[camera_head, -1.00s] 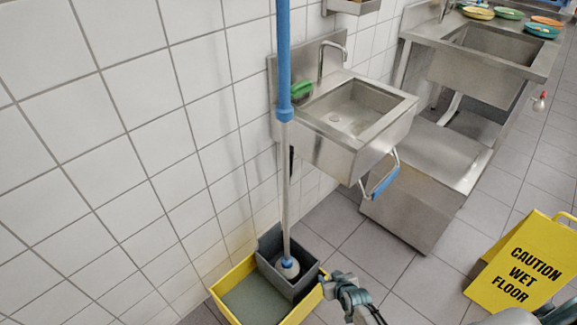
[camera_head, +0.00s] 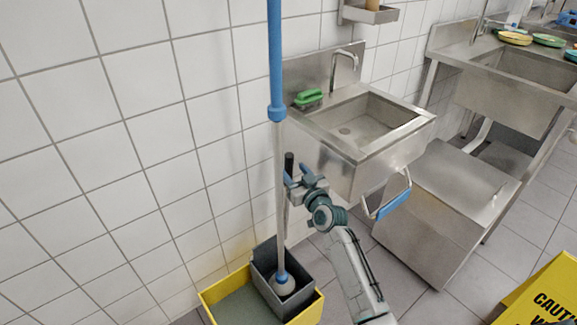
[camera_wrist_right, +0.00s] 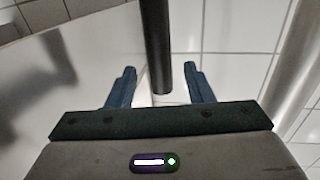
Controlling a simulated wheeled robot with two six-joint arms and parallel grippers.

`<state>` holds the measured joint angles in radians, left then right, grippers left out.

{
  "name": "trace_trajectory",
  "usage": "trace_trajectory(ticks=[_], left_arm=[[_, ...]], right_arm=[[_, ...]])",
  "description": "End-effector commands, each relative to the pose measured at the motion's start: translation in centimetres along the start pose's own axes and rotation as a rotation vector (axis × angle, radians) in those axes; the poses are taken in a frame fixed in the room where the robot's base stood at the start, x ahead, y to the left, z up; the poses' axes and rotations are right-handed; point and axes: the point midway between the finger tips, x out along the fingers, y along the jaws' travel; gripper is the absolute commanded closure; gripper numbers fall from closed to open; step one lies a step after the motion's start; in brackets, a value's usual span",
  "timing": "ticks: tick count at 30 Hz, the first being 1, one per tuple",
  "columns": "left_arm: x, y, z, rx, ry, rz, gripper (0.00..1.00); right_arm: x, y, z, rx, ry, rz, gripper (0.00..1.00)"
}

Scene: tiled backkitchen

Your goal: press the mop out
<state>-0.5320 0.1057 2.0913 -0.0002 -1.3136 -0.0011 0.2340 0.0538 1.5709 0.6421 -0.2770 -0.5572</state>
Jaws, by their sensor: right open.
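The mop stands upright, its blue and grey pole (camera_head: 277,70) running down to a pale head (camera_head: 282,283) in the grey wringer (camera_head: 266,262) on the yellow bucket (camera_head: 316,309). A black lever (camera_head: 289,162) rises just right of the pole, its lower part mostly hidden. My right gripper (camera_head: 297,178) is open at this lever, beside the pole. In the right wrist view, the black lever (camera_wrist_right: 155,45) extends between the two spread blue fingers (camera_wrist_right: 162,88), with gaps on both sides. My left gripper is not in view.
The tiled wall (camera_head: 120,130) stands behind the bucket. A yellow caution sign (camera_head: 545,292) is at lower right.

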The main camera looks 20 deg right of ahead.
Motion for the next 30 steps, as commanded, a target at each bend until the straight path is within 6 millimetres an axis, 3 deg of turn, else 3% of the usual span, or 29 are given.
trace_trajectory(ticks=[7, 19, 20, 27, 30], left_arm=[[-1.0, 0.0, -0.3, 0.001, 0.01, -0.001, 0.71], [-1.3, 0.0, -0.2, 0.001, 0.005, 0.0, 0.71], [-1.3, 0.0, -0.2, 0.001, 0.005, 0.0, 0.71], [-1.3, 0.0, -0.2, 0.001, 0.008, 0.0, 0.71], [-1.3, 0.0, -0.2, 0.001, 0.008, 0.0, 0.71]], right_arm=[[3.7, 0.0, 0.1, 0.001, 0.0, 0.0, 0.53], [4.6, 0.0, 0.1, 0.0, -0.002, 0.0, 0.53], [4.6, 0.0, 0.1, 0.0, -0.002, 0.0, 0.55], [4.5, 0.0, 0.1, 0.0, -0.002, 0.0, 1.0], [4.5, 0.0, 0.1, 0.0, -0.002, 0.0, 1.0]])
